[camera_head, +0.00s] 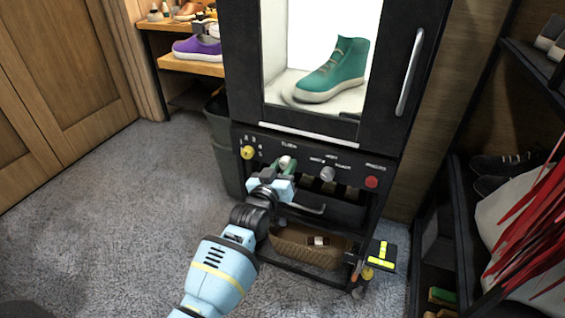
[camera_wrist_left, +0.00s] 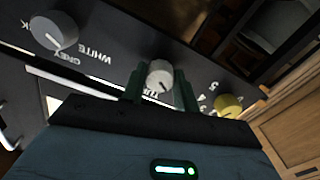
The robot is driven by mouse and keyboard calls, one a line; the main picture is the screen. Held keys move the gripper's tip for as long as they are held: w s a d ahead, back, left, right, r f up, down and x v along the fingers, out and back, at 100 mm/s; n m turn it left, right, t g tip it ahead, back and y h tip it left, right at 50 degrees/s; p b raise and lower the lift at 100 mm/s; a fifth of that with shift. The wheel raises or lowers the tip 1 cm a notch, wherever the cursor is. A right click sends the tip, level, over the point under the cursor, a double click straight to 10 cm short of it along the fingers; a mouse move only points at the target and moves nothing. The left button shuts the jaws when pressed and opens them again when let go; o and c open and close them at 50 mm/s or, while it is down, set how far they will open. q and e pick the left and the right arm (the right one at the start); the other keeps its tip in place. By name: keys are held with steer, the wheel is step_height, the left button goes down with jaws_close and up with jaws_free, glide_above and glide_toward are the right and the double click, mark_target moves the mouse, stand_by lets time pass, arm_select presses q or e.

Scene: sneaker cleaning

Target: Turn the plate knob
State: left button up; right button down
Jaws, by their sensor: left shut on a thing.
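The plate knob (camera_head: 285,160), a small grey-white round knob under a label that seems to start with "TURN", sits on the black control panel (camera_head: 262,140) of the tall cabinet. My left gripper (camera_head: 289,168) is at this knob and shut on it. In the left wrist view, its two dark green fingers stand on either side of the knob (camera_wrist_left: 160,75), which has a dark pointer line. A teal high-top sneaker (camera_head: 335,72) stands behind the cabinet's lit window. My right gripper is not in view.
The yellow knob (camera_head: 248,152) is left of the held knob; a grey knob (camera_head: 327,173) and red button (camera_head: 371,182) are right of it. A drawer handle (camera_head: 305,208) and a brown basket (camera_head: 300,250) are below. Carpet (camera_head: 110,220) is clear at left.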

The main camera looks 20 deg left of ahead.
arm_select(q)
steer(key=n+p, duration=0.1)
steer(key=n, duration=0.2)
steer(key=shift+n, duration=0.3)
steer(key=shift+n+p, duration=0.3)
steer(key=shift+n, duration=0.8)
steer(key=o, duration=1)
steer(key=shift+s, duration=0.1)
